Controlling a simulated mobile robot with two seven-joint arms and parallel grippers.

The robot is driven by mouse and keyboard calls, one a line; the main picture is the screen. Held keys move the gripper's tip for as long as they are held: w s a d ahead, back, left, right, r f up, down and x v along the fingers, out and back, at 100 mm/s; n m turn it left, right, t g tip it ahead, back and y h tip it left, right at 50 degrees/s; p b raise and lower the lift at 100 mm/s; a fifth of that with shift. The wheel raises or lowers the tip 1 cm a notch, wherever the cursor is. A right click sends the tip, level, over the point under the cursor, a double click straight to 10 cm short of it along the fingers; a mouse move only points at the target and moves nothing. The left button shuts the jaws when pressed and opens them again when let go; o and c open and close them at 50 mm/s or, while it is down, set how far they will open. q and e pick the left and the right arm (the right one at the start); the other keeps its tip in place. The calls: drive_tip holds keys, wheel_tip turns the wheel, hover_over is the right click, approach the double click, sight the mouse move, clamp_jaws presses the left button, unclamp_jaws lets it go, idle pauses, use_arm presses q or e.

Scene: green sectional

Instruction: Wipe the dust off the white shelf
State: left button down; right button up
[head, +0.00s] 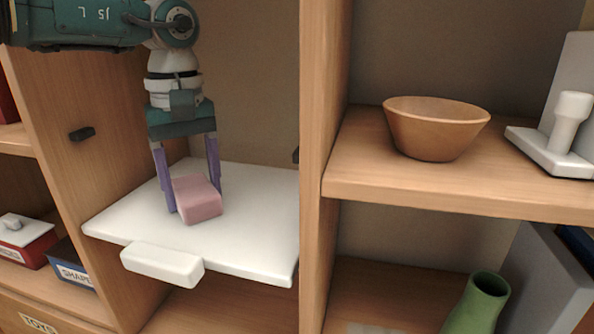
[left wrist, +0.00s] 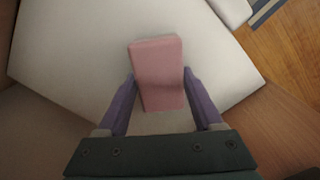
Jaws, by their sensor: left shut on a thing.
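The white shelf (head: 245,245) sits inside a wooden cabinet compartment, with a white block-shaped handle (head: 161,264) at its front edge. My left gripper (head: 193,198) points down and is shut on a pink block (head: 197,203), at or just above the shelf surface; I cannot tell whether it touches. In the left wrist view the pink block (left wrist: 157,75) lies between the purple fingers, over the white shelf (left wrist: 75,60). I can make out no clear dust on the shelf. My right gripper is not in view.
A wooden divider (head: 318,200) stands right of the white shelf. Beyond it are a wooden bowl (head: 436,130), a white bookend (head: 556,140) and a green vase (head: 481,305). A cabinet wall (head: 85,130) with a dark knob stands at left. A red box (head: 25,245) sits lower left.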

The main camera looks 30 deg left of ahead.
sight(251, 207)
use_arm(q)
drive_tip(key=shift+w+d+p, duration=0.15)
drive_tip(key=shift+w+d, duration=0.1)
drive_tip(key=shift+d, duration=0.8)
drive_tip(key=shift+w+d+p, duration=0.15)
drive_tip(key=shift+w+d, duration=0.05)
drive_tip(key=shift+d, duration=0.8)
drive_tip(key=shift+w+d, duration=0.25)
drive_tip(key=shift+d, duration=0.7)
drive_tip(key=shift+w+d, duration=0.2)
drive_tip(key=shift+d, duration=0.75)
drive_tip(key=shift+w+f+b, duration=0.15)
drive_tip(key=shift+f+b, duration=0.05)
drive_tip(key=shift+b, duration=0.4)
drive_tip(key=w+b, duration=0.1)
drive_tip(key=b, duration=0.1)
drive_tip(key=shift+w+a+f+b, duration=0.1)
drive_tip(key=shift+a+f+b, duration=0.05)
drive_tip(key=shift+b, duration=0.2)
drive_tip(key=shift+w+b, duration=0.2)
drive_tip(key=shift+b, duration=0.15)
drive_tip(key=shift+a, duration=0.1)
drive_tip(key=shift+r, duration=0.2)
